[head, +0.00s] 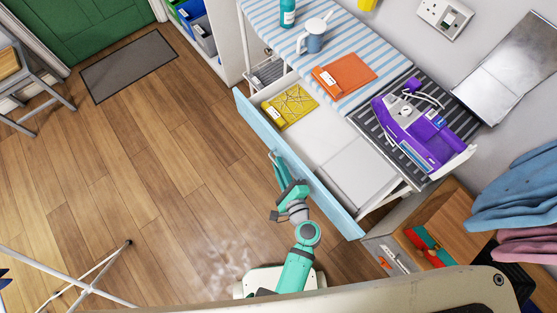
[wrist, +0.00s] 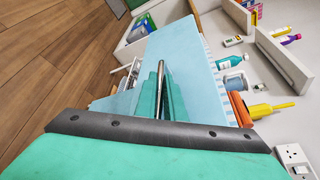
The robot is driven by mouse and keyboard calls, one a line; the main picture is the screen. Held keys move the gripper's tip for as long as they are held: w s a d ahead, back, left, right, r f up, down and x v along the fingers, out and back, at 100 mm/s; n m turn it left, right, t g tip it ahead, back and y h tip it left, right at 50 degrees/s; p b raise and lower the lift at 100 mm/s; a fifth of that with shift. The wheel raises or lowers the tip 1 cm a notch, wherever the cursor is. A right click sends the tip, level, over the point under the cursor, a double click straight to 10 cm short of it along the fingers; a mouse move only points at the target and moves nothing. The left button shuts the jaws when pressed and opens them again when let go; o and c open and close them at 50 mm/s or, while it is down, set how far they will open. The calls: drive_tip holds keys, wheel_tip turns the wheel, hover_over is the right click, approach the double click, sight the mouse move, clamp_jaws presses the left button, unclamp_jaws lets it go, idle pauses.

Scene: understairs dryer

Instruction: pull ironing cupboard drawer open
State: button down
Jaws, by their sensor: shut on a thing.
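The ironing cupboard drawer (head: 340,207) has a long light-blue front and stands pulled out from under the striped ironing top (head: 347,97). Inside it lie a yellow folded cloth (head: 289,107) and a flat pale panel (head: 352,172). My gripper (head: 279,163) is at the outer face of the drawer front, near its middle. In the wrist view, my gripper's teal fingers (wrist: 162,92) are shut around a thin metal bar handle (wrist: 160,78) on the blue front (wrist: 195,60).
A purple iron (head: 415,125) rests on a dark ribbed pad on top. An orange cloth (head: 343,73) and a jug (head: 314,38) also stand there. An open wooden compartment (head: 440,222) is at the right. The wooden floor left of the drawer is clear; a white folding rack (head: 88,283) stands lower left.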

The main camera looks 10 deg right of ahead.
drive_tip(key=shift+s+a, duration=0.1)
drive_tip(key=shift+s, duration=0.05)
drive_tip(key=c, duration=2.1)
unclamp_jaws()
drive_tip(key=v, duration=1)
drive_tip(key=shift+s+r, duration=0.1)
drive_tip(key=shift+s, duration=0.3)
